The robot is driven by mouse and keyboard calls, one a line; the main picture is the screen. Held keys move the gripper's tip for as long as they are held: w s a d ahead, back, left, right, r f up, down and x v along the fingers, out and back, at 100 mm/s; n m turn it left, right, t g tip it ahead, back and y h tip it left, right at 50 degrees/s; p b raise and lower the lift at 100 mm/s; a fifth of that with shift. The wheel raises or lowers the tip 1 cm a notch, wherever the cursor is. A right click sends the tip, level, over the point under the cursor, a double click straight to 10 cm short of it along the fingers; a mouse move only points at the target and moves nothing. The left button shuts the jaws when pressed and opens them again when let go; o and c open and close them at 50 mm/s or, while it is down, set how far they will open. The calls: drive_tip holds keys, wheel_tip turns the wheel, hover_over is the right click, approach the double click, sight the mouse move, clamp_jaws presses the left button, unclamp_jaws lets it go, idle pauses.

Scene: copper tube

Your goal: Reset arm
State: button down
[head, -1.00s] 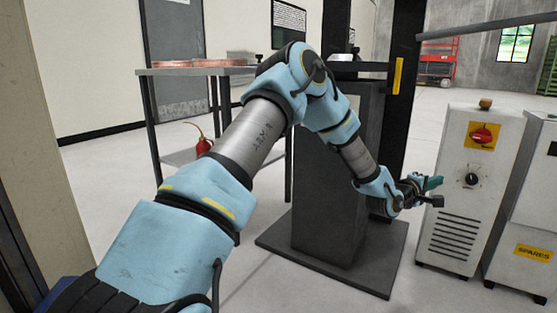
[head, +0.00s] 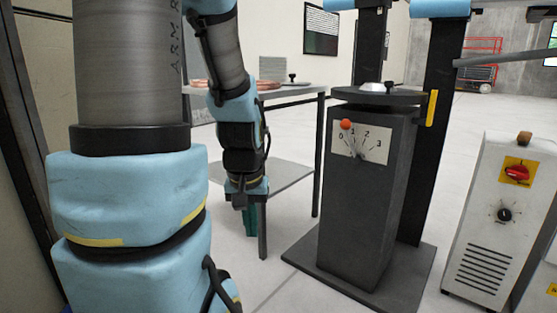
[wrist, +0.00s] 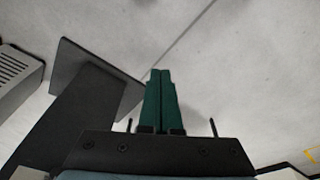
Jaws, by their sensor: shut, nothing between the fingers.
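My arm stands folded at the left of the head view, its forearm hanging down in front of the metal table. My gripper (head: 250,221) points down toward the floor, left of the dark pedestal machine. In the wrist view its two green fingers (wrist: 160,75) lie side by side, shut and empty, above bare grey floor. The gripper touches nothing that I can see.
The pedestal machine (head: 367,195) has a dial with a red-knobbed lever and a wide base plate (head: 400,275). A metal table (head: 285,172) with copper coils (head: 268,85) stands behind my gripper. A white control cabinet (head: 497,220) with a red switch is at the right.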

wheel_tip(320, 180, up, 38)
drive_tip(key=s+p, duration=0.1)
drive_tip(key=p, duration=3.7)
drive_tip(key=shift+s+a+r, duration=0.2)
drive_tip(key=shift+a, duration=0.2)
drive_tip(key=c, duration=1.5)
unclamp_jaws()
